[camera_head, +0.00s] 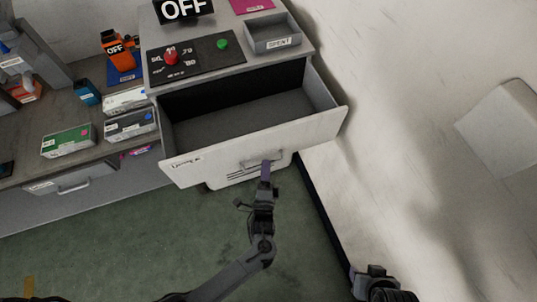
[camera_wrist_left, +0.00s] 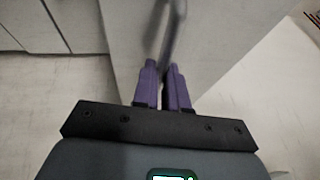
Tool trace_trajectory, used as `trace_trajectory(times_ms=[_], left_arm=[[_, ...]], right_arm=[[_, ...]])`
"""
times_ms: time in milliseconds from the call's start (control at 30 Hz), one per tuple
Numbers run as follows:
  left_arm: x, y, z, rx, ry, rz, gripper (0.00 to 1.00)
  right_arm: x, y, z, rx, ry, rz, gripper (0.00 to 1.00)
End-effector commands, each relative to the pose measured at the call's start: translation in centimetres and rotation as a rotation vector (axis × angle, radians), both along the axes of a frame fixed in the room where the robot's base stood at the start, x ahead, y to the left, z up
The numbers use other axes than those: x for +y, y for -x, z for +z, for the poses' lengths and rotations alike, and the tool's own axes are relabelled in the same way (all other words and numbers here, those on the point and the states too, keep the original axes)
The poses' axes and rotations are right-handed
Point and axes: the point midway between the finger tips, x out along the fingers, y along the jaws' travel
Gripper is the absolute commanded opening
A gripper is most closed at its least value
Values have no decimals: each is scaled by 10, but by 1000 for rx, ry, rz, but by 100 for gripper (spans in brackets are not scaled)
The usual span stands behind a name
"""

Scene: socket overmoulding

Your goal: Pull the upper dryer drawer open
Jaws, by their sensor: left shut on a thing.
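The upper dryer drawer (camera_head: 240,111) stands pulled out from the dryer cabinet in the head view, and its dark inside looks empty. Its pale front (camera_head: 200,163) carries a label at the left and a bar handle (camera_head: 262,160) right of the middle. My left gripper (camera_head: 266,168) is at that handle, with its purple fingers shut on it. In the left wrist view the two purple fingers (camera_wrist_left: 164,84) close around the grey handle bar (camera_wrist_left: 174,32) in front of the pale drawer front. My right gripper is not clearly visible; only part of my right arm shows at the bottom.
On the dryer top sit a control panel (camera_head: 195,58) with a red knob and green button, an OFF display (camera_head: 183,9) and a SPENT tray (camera_head: 273,34). A counter with boxes (camera_head: 68,141) is at the left. Green floor (camera_head: 150,235) lies clear in front.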

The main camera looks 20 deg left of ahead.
Motion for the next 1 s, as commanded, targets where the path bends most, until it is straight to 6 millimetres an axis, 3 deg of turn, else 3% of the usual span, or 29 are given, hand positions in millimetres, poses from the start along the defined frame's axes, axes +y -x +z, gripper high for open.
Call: trace_trajectory(times_ms=[433,467,600,1000], left_arm=[[0,6,0,-1,2,7,0],[0,6,0,-1,2,7,14],[0,6,0,0,2,7,35],[-1,10,-1,1,2,8,37]], right_arm=[[0,0,3,0,0,0,43],[0,0,3,0,0,0,43],[-1,0,2,1,3,2,43],[-2,0,2,1,8,6,43]])
